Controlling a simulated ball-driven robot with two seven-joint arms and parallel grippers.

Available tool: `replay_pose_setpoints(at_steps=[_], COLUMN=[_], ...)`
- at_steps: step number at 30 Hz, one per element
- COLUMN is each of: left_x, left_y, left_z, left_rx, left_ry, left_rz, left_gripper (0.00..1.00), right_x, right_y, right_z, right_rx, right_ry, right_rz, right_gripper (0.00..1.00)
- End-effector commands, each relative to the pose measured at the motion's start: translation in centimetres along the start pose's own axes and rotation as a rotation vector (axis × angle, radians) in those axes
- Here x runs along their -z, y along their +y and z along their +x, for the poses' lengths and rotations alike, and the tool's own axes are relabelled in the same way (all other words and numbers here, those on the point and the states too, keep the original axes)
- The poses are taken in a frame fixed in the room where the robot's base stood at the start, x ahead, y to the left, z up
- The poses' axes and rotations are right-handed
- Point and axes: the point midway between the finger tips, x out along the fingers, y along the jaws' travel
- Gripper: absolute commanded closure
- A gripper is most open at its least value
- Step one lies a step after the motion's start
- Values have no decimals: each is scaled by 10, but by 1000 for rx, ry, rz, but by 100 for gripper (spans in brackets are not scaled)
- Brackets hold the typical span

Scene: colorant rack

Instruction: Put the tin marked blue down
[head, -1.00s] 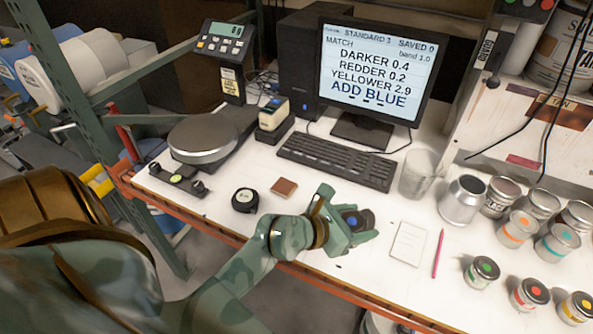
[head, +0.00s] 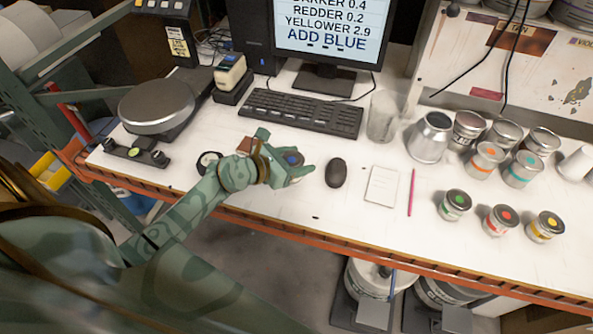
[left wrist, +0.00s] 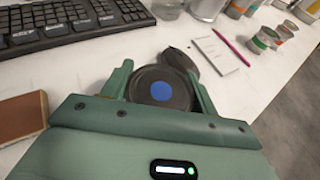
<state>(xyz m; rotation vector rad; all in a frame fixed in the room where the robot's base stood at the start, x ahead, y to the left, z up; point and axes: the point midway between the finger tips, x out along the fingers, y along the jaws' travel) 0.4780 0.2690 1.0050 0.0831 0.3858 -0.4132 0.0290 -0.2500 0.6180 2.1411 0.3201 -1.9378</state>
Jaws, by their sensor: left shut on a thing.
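The tin marked blue, a dark lid with a blue dot, sits between the fingers of my left gripper (head: 290,163) in the head view. In the left wrist view the tin's round black lid (left wrist: 176,103) faces the camera, with a green finger on each side. My left gripper is shut on it. Hand and tin are over the front part of the white bench (head: 330,215), left of the black mouse (head: 336,173). The gap between tin and bench top cannot be told. My right gripper is not in view.
A brown square (left wrist: 20,118) lies close left of the hand. A keyboard (head: 302,114) is behind; a scale (head: 158,106) stands left. A notepad (head: 382,186), pink pencil (head: 411,192) and several tins, one green-marked (head: 454,205), are right.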

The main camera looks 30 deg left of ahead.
Motion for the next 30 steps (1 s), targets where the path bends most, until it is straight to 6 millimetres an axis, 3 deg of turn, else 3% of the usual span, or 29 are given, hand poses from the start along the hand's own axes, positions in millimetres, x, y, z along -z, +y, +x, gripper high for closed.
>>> replay_pose_setpoints(at_steps=[1, 5, 17, 18, 20, 30], left_x=[12, 29, 33, 33, 32, 28], left_y=[2, 2, 1, 1, 1, 1], left_z=[4, 12, 13, 13, 13, 11], left_rx=[-1, 0, 0, 0, 0, 0], left_ry=[2, 2, 0, 1, 1, 0], left_rz=[-3, -3, 0, 0, 0, -1], left_gripper=[67, 67, 67, 35, 19, 19], right_x=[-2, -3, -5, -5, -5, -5], right_y=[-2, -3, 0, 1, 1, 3], right_z=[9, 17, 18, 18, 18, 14], right_rx=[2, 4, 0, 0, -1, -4], right_ry=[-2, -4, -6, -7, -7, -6], right_rz=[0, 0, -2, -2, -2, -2], right_gripper=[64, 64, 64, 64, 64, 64])
